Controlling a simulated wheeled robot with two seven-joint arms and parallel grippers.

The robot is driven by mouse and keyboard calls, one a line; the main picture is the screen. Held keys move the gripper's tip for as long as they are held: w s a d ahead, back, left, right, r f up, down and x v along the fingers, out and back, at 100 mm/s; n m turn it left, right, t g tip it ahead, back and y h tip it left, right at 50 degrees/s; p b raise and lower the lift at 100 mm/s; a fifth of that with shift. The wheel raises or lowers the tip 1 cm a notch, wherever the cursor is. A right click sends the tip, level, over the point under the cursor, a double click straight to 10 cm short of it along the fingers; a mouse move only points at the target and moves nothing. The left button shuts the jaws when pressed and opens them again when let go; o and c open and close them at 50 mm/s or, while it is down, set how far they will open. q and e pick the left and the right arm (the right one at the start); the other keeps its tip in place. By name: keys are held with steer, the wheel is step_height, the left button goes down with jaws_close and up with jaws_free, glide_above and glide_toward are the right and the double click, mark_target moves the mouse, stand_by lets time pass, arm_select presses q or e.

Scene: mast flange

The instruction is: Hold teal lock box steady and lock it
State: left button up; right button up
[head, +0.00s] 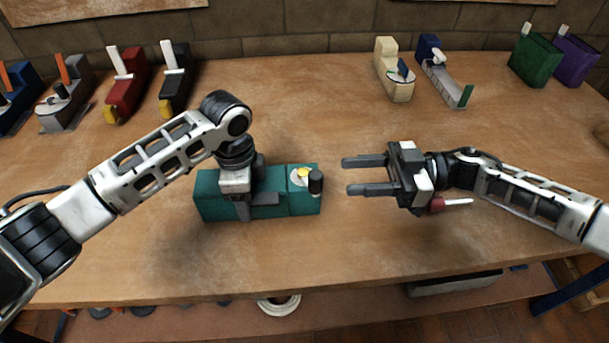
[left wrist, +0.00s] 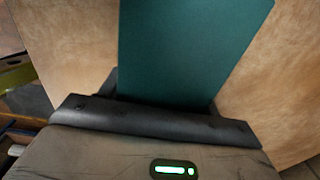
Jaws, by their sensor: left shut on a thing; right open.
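The teal lock box (head: 213,207) lies on the wooden table in front of me. Its right end carries a pale round plate with a yellow part (head: 303,174) and an upright black knob (head: 316,182). My left gripper (head: 240,205) is shut on the box from above, left of the plate. In the left wrist view the box's teal face (left wrist: 190,50) fills the upper middle, close against the gripper. My right gripper (head: 366,176) is open and empty, its fingers pointing left, a short gap right of the black knob.
A screwdriver-like tool with a red part and white shaft (head: 452,204) lies beneath my right wrist. Several small machines stand along the back left, including a red one (head: 127,85). A cream one (head: 394,70), a blue-grey one (head: 443,70), green (head: 533,60) and purple blocks (head: 574,58) stand back right.

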mark_target(309, 175)
steer(key=a, duration=0.9)
steer(key=shift+a, duration=0.25)
jaws_close()
